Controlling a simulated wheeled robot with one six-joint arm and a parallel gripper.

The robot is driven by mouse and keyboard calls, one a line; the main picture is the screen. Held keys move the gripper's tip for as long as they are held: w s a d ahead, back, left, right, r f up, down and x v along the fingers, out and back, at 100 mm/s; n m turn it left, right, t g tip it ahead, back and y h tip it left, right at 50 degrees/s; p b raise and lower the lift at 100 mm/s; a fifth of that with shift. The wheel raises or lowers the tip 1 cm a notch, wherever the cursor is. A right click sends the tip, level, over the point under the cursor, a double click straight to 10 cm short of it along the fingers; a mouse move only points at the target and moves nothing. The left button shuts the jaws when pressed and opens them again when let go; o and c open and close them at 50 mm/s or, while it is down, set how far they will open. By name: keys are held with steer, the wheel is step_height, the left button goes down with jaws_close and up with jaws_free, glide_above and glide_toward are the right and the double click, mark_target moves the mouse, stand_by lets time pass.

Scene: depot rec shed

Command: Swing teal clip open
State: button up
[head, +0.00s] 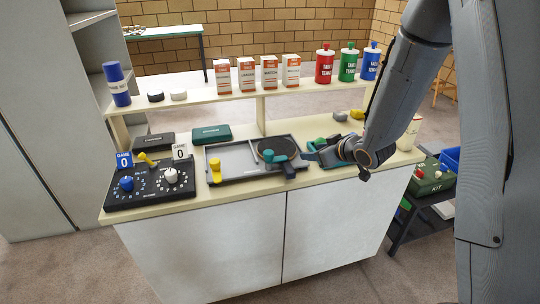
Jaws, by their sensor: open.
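The teal clip (271,156) is a small rounded teal piece at the right part of a grey tray (233,171) on the counter. It stands in front of, or over, a dark round disc (284,145). I cannot tell how far the clip is turned. My gripper (312,152) reaches in from the right, low over the counter, with its jaws pointing left. It is open, a short way to the right of the clip and apart from it. My wrist hides part of the counter there.
A yellow clip (215,170) stands at the tray's left. A black dial panel (150,187) is farther left. Boxes (246,75) and canisters (325,65) line the raised shelf (200,97) behind. Small green and yellow items lie near my wrist. The counter's front edge is mostly clear.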

mark_target(269, 152)
steer(key=a+y, duration=0.1)
steer(key=a+f+n+y, duration=0.1)
steer(key=a, duration=0.1)
steer(key=w+a+n+y, duration=0.1)
steer(key=y, duration=0.1)
steer(key=shift+a+f, duration=0.3)
steer(key=shift+a, duration=0.05)
steer(key=s+a+n+y, duration=0.1)
steer(key=s+a+y, duration=0.1)
steer(key=y, duration=0.1)
steer(key=s+a+n+g+y, duration=0.1)
steer(key=y, duration=0.2)
steer(key=shift+s+a+n, duration=0.3)
steer(key=shift+s+a, duration=0.1)
steer(key=shift+a, duration=0.25)
steer(key=p+x, duration=0.1)
steer(key=x, duration=0.6)
steer(key=shift+w+a+r, duration=0.1)
steer(key=shift+w, duration=0.05)
steer(key=c, duration=1.1)
steer(key=shift+o, duration=0.2)
